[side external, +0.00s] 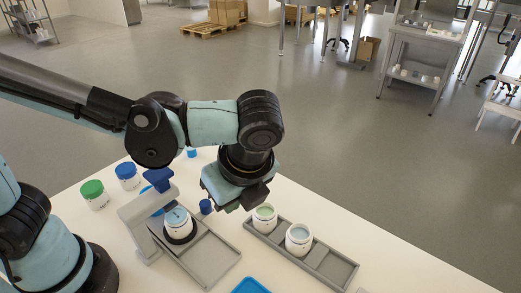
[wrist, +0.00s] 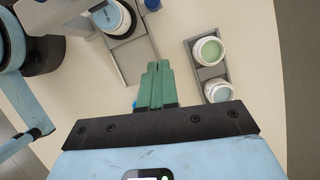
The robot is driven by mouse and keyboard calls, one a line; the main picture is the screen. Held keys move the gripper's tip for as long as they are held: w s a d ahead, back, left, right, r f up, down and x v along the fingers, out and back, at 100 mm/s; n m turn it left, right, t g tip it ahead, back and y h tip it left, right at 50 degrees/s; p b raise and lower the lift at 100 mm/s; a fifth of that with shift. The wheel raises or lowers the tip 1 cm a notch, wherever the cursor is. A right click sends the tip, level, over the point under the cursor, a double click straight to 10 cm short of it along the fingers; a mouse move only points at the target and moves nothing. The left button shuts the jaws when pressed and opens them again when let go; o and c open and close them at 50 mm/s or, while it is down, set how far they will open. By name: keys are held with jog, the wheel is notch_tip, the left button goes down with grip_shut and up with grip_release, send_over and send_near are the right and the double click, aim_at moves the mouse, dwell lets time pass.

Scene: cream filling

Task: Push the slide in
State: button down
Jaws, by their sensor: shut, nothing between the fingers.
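The grey slide (side external: 211,261) is a flat tray extending toward the lower right from the grey dispenser stand (side external: 133,212) with a blue top. A white jar with light blue contents (side external: 177,217) stands in a dark ring at the stand end of the slide. In the wrist view the slide (wrist: 135,62) is ahead and left of my fingers, with the jar (wrist: 113,17) at its far end. My gripper (side external: 249,200) is shut and empty, pointing down between the slide and the jar rack. Its green fingers (wrist: 158,75) are together; contact with the slide cannot be told.
A grey rack (side external: 335,270) on the right holds a green-filled jar (side external: 264,217) and a blue-filled jar (side external: 299,239). A green-lidded jar (side external: 93,194) and a blue-lidded jar (side external: 127,176) stand at the left. A blue tray (side external: 250,287) lies at the front edge of view.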

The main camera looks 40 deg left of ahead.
aim_at(202, 203)
jog(key=x, duration=0.8)
jog(key=shift+w+f, duration=0.1)
jog(key=shift+f, duration=0.1)
jog(key=a, duration=0.3)
jog(key=shift+w+a+f, duration=0.1)
jog(key=shift+w+f, duration=0.1)
jog(key=shift+w, duration=0.05)
jog(key=shift+w+a, duration=0.1)
jog(key=shift+a, duration=0.4)
jog(key=shift+a, duration=0.1)
jog(key=shift+a, duration=1.35)
